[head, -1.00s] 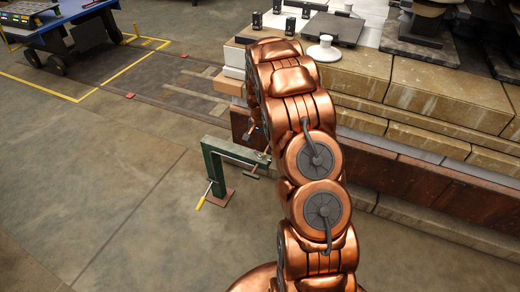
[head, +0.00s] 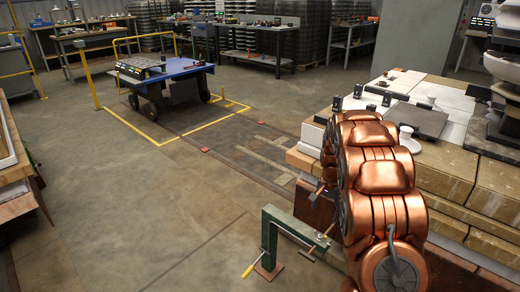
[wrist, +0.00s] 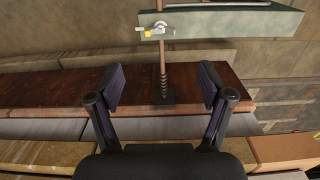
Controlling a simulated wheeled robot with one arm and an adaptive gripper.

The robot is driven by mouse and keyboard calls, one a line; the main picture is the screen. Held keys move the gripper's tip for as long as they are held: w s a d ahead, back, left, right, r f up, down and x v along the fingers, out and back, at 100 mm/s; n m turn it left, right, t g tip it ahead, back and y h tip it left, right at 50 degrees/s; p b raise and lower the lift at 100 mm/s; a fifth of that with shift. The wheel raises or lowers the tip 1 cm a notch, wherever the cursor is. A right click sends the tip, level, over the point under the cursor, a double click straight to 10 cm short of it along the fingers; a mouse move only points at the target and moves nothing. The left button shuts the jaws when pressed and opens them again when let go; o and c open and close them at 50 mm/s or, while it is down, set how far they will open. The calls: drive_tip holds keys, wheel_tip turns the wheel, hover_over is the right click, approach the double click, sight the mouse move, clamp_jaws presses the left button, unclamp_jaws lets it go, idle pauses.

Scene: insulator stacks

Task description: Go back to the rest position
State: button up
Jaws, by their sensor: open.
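My gripper (wrist: 160,92) is open in the wrist view, its two dark fingers spread with nothing between them. Beyond the fingers, a thin brown rod with a dark ribbed lower end and a square foot (wrist: 163,97) shows against a reddish-brown beam (wrist: 60,88). In the head view my copper arm stands at the right, and the gripper itself is hidden behind it.
A green clamp stand (head: 268,240) with a yellow handle is on the floor left of my arm. Stepped stone-coloured blocks (head: 455,165) with a dark plate (head: 418,119) on top lie at the right. A blue cart (head: 165,80) stands farther back. Open floor (head: 150,215) lies at the left.

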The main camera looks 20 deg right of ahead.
drive_tip(key=s+a+r+n+p, duration=0.2)
drive_tip(key=s+a+r+p, duration=0.25)
drive_tip(key=r, duration=0.45)
drive_tip(key=s+a+r+n+p, duration=0.2)
drive_tip(key=s+a+r+p, duration=0.2)
drive_tip(key=s+a+r, duration=0.3)
drive_tip(key=s+a+r+n+p, duration=0.1)
drive_tip(key=s+a+r+p, duration=0.35)
drive_tip(key=r, duration=0.55)
drive_tip(key=s+a+r+n+g+p, duration=0.1)
drive_tip(key=s+a+r+n+p, duration=0.2)
drive_tip(key=s+r+p, duration=0.3)
drive_tip(key=s+a+r+n+p, duration=0.4)
drive_tip(key=s+r+p, duration=0.3)
drive_tip(key=s, duration=0.9)
drive_tip(key=shift+a+r+g, duration=0.4)
drive_tip(key=shift+a+r, duration=0.3)
drive_tip(key=shift+r, duration=0.05)
drive_tip(key=shift+s, duration=0.1)
